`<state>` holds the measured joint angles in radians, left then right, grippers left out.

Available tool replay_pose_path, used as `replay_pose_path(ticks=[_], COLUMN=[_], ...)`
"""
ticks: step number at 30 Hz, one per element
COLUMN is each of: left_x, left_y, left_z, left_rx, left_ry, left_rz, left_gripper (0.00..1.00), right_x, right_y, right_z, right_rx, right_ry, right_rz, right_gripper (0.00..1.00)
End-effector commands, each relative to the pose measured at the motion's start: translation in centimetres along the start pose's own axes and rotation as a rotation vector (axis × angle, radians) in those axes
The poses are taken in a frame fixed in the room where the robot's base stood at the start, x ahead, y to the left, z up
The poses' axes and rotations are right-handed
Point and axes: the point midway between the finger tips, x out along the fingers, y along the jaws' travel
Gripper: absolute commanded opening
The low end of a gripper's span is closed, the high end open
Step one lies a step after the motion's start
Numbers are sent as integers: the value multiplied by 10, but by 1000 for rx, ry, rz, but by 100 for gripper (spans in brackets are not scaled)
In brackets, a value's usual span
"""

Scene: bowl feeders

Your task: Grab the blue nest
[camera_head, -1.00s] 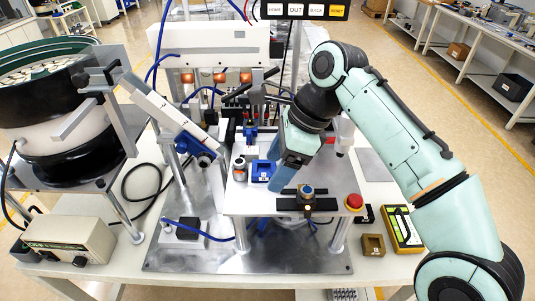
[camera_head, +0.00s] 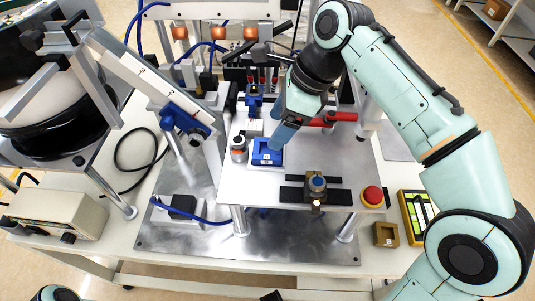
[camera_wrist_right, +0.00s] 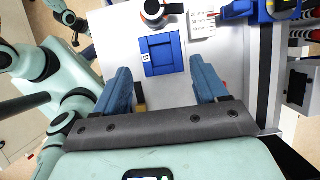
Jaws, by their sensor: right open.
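The blue nest (camera_head: 262,156) is a small square blue block with a recess, lying on the white plate. My right gripper (camera_head: 282,137) has blue fingers and hangs just above and to the right of the nest, partly covering its right side. In the right wrist view, the nest (camera_wrist_right: 161,54) shows ahead between the two open, empty fingers of the right gripper (camera_wrist_right: 160,72). The fingers appear apart from it. The left gripper is not visible.
A grey and orange round part (camera_head: 238,149) stands close to the nest's left. In front are a black clamp with a knob (camera_head: 317,184) and a red button (camera_head: 373,195). A red bar (camera_head: 340,116) is at the right. The white plate (camera_head: 250,187) is bare in front of the nest.

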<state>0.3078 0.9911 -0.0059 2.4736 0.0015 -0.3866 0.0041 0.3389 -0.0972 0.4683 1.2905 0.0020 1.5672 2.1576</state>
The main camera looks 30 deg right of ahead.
Motion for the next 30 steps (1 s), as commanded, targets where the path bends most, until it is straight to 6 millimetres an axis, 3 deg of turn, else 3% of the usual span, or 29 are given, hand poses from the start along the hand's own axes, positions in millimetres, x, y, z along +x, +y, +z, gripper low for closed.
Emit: replay_pose_path(ticks=[8,16,26,30], left_x=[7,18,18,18], left_y=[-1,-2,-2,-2], left_z=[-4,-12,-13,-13], left_rx=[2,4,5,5], left_ry=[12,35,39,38], left_rz=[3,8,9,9], left_gripper=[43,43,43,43], right_x=[25,64,70,70], right_y=[0,2,1,1], right_z=[-1,-1,0,0], right_rx=[2,1,1,1], right_ry=[1,1,-1,-1], right_rz=[1,1,-1,-1], right_gripper=[72,72,72,27])
